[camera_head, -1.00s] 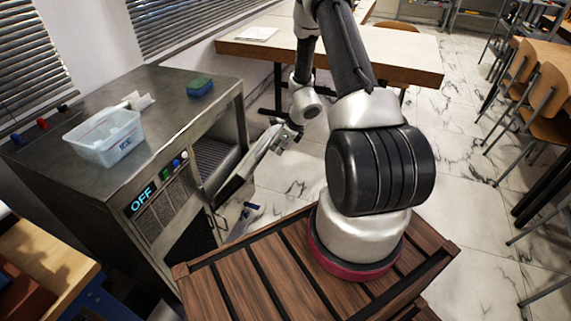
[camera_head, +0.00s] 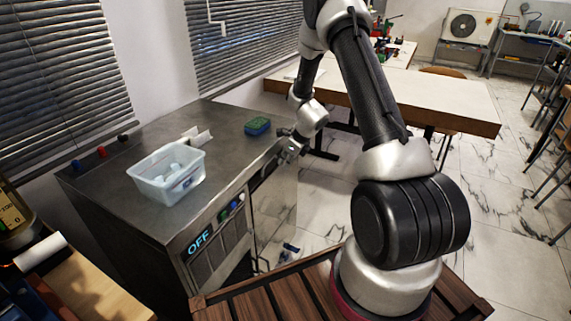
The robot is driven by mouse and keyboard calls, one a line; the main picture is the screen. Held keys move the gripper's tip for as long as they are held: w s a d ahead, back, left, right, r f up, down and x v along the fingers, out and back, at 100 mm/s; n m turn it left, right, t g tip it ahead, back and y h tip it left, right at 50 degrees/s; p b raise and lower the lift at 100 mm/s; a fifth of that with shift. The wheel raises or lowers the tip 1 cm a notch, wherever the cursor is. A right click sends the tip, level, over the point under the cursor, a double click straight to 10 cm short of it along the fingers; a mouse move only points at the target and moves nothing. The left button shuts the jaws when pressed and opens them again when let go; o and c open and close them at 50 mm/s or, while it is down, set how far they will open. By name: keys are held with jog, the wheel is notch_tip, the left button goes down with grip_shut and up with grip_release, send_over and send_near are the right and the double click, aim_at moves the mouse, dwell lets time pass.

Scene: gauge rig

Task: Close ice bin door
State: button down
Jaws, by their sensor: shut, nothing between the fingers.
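The ice machine (camera_head: 130,205) is a grey steel cabinet with a lit OFF display on its front. Its ice bin door (camera_head: 275,205) is a shiny steel panel, now close to upright against the front. A dark strip shows near its top, and I cannot tell whether the door is fully flush. The bin interior is hidden. My gripper (camera_head: 289,151) is shut and empty at the upper edge of the door, by the cabinet's top corner. I cannot tell whether it touches the door.
On the cabinet top are a clear ice tub (camera_head: 168,182), a green-blue sponge (camera_head: 257,126) and a white scoop-like item (camera_head: 196,136). A long table (camera_head: 440,108) stands behind. A wooden shelf (camera_head: 85,290) is at lower left. Marble floor lies open at right.

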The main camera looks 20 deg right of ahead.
jog(key=shift+w+a+r, duration=0.1)
jog(key=shift+w+a, duration=0.2)
jog(key=shift+a, duration=0.05)
jog(key=shift+r, duration=0.1)
jog(key=v, duration=1.2)
jog(key=s+a+r+n+g, duration=0.2)
jog(key=s+r+n+g, duration=0.15)
jog(key=s+n, duration=0.9)
jog(key=s+r+n+t+h, duration=0.3)
jog(key=s+r+n, duration=1.3)
jog(key=s+r, duration=0.5)
jog(key=shift+s+a+r+t, duration=0.3)
jog(key=shift+a+r+t, duration=0.1)
jog(key=shift+r, duration=0.2)
